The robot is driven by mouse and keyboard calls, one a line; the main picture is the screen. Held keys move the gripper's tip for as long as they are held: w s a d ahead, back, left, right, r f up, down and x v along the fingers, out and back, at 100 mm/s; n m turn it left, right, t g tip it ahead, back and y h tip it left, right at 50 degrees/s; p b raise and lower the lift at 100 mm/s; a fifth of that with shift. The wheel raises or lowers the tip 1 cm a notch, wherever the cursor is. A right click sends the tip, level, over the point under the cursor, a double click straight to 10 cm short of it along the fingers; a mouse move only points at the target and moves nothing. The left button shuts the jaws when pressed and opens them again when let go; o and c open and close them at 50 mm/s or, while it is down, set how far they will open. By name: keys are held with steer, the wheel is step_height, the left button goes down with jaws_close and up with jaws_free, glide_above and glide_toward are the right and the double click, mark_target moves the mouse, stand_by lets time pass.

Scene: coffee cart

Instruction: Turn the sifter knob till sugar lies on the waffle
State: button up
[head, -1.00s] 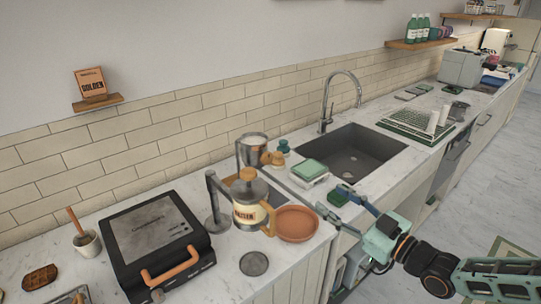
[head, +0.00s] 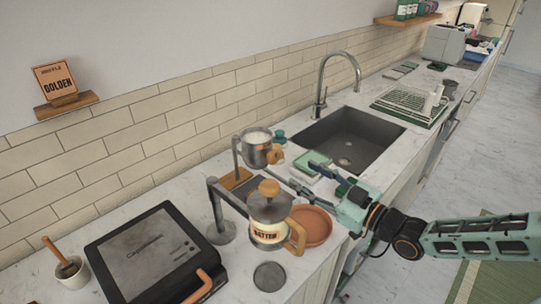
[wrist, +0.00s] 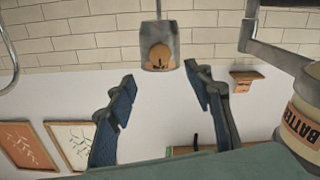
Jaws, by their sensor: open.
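The sifter (head: 255,147) is a grey metal cup held on a stand behind the batter dispenser, with white matter visible in its top. Its orange knob (head: 274,155) faces my gripper. In the wrist view the sifter (wrist: 152,32) is at top centre, with the round knob (wrist: 160,57) lined up between my fingers. My gripper (head: 308,179) is open and empty, to the right of the knob and apart from it. The fingers also show in the wrist view (wrist: 159,76). No waffle can be made out; the area under the sifter is partly hidden.
The batter dispenser (head: 269,234) on its stand is close in front of the sifter. A terracotta plate (head: 314,228) lies below my gripper. A wooden board (head: 236,178) is near the sifter. The waffle iron (head: 150,255) stands left, the sink (head: 347,140) behind right.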

mark_target(275, 158)
steer(key=p+x, duration=0.1)
steer(key=x, duration=0.9)
steer(key=shift+w+a, duration=0.2)
steer(key=shift+a, duration=0.05)
steer(key=shift+c, duration=0.3)
steer(key=c, duration=1.1)
steer(key=shift+m+p, duration=0.3)
steer(key=shift+m, duration=0.1)
